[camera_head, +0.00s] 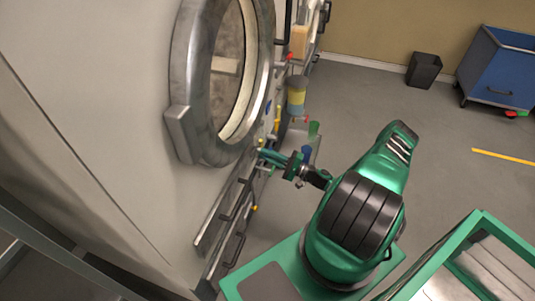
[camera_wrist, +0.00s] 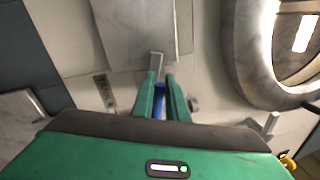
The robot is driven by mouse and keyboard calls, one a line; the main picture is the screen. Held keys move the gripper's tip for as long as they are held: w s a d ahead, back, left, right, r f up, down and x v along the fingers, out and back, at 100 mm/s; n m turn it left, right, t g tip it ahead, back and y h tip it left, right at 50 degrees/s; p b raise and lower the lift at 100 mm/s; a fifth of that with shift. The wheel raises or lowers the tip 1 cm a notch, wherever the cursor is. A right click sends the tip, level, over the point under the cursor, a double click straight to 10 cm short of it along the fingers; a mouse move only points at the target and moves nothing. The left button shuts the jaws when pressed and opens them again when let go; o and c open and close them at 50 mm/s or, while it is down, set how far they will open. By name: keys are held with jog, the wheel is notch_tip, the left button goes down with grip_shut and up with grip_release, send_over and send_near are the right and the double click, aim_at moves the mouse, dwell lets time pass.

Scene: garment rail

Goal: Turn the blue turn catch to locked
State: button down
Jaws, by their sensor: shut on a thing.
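My gripper (camera_wrist: 161,78) has its two green fingers closed around the blue turn catch (camera_wrist: 159,104) in the wrist view. Only a narrow strip of blue shows between the fingers, so its angle is hard to read. In the head view my gripper (camera_head: 262,155) reaches to the pale machine front, just below and right of the round door. The catch is hidden there by the fingers.
The round metal-rimmed door (camera_head: 183,70) is close by; its rim (camera_wrist: 248,60) shows at right in the wrist view. A grey block (camera_wrist: 157,60) and a dark-lettered label (camera_wrist: 104,92) are near the fingers. Bar handles (camera_head: 233,250) project below.

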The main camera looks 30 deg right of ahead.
jog(key=shift+f+n+g+y, duration=0.15)
jog(key=shift+f+n+y, duration=0.1)
jog(key=shift+n, duration=0.65)
jog(key=shift+f+n+g+y, duration=0.15)
jog(key=shift+f+n, duration=0.05)
jog(key=shift+n, duration=0.7)
jog(key=shift+f, duration=0.1)
jog(key=c, duration=1.7)
grip_release()
jog(key=shift+c, duration=0.2)
jog(key=shift+s, duration=0.1)
jog(key=v, duration=1)
jog(key=shift+s+d, duration=0.2)
jog(key=shift+d, duration=0.1)
